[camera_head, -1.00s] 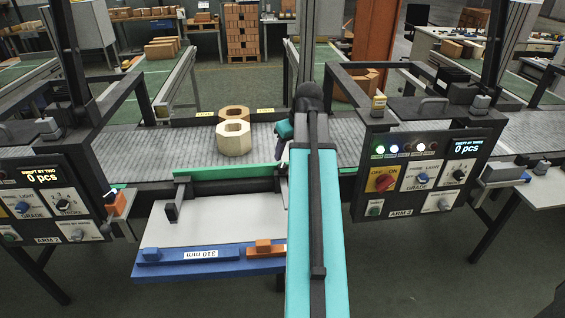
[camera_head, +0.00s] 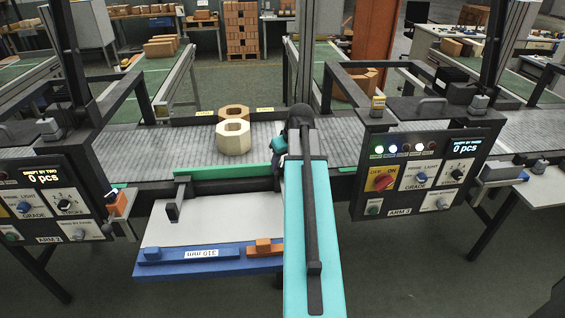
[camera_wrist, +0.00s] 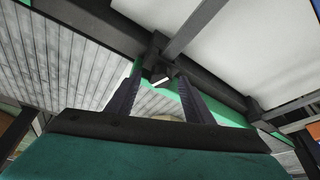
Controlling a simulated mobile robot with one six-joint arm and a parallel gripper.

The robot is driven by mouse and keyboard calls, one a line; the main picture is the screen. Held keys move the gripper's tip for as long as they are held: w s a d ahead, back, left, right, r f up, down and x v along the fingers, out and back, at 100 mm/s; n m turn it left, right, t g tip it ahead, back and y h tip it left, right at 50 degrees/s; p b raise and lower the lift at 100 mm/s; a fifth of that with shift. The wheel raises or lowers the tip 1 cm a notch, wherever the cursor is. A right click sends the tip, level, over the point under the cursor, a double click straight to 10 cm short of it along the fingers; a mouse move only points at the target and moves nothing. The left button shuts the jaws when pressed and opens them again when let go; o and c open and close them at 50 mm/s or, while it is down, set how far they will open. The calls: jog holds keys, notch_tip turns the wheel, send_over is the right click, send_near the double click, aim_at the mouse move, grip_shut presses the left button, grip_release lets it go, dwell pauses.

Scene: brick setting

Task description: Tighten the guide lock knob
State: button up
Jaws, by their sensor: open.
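The guide is a green-faced bar (camera_head: 225,172) on a dark rail along the front edge of the belt. It also shows in the wrist view as a green strip and dark rail (camera_wrist: 225,88). A small dark fitting with a pale face (camera_wrist: 160,77), possibly the lock knob, sits at the rail's junction with a crossbar. My gripper (camera_wrist: 160,88) is open, its two dark fingers on either side of that fitting in the picture; I cannot tell whether they touch it. In the head view my arm covers the guide's right end, and my gripper (camera_head: 279,147) is partly hidden.
Two hexagonal blocks, one pale (camera_head: 233,140) and one tan (camera_head: 234,112), stand on the grey belt (camera_head: 160,147). A blue tray (camera_head: 215,265) is below the guide. Control panels (camera_head: 422,178) (camera_head: 55,200) and dark frames flank the space.

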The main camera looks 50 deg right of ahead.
jog(key=c, duration=1)
jog(key=shift+c, duration=0.2)
jog(key=shift+m+h, duration=0.3)
jog(key=shift+m, duration=0.5)
jog(key=o, duration=1)
jog(key=shift+o, duration=0.2)
jog(key=shift+r, duration=0.1)
jog(key=b+v, duration=0.2)
jog(key=v, duration=1.1)
jog(key=shift+r, duration=0.35)
